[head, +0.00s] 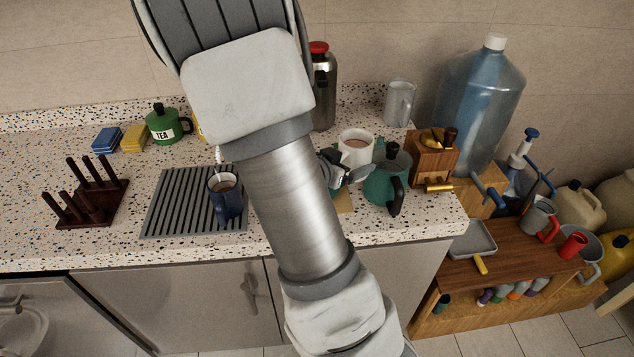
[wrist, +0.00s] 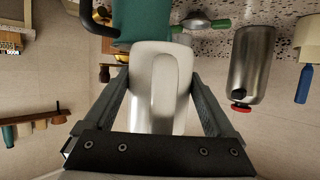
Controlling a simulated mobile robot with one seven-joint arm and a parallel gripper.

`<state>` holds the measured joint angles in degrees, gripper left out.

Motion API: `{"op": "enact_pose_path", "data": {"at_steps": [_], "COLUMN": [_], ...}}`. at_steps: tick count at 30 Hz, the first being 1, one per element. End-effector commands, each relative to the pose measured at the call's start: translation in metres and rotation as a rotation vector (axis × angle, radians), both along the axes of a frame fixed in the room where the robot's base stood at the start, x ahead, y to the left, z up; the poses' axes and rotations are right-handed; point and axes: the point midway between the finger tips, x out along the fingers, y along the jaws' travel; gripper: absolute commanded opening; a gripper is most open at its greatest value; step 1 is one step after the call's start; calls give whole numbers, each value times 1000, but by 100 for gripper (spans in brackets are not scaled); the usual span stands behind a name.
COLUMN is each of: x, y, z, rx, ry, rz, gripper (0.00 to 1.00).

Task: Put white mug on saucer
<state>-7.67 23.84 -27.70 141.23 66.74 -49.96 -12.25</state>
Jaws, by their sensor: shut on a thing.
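The white mug (head: 352,157) looks upright in the head view, with brown contents, left of the teal kettle. My gripper (head: 345,172) is at its near side, partly behind my arm. In the wrist view the white mug (wrist: 172,90) fills the space between the two fingers, its handle facing the camera. My gripper (wrist: 165,105) is shut on it. I cannot tell whether the mug touches the counter. I cannot make out the saucer in either view; my arm hides part of the counter.
The teal kettle (head: 385,183) stands close right of the mug, with a wooden grinder (head: 432,160) beyond. A steel flask (head: 324,95) and a grey jug (head: 399,102) stand behind. A blue mug (head: 226,198) is on the ridged drain mat (head: 170,205) at left.

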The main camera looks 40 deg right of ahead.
Motion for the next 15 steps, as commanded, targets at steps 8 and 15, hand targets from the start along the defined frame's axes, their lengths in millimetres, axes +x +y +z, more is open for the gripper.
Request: {"op": "enact_pose_path", "data": {"at_steps": [8,15], "x": [48,86], "y": [14,26], "z": [-29,-53], "rx": [-3,-2], "ry": [0,-1], "rz": [4,3], "gripper": [0,0]}}
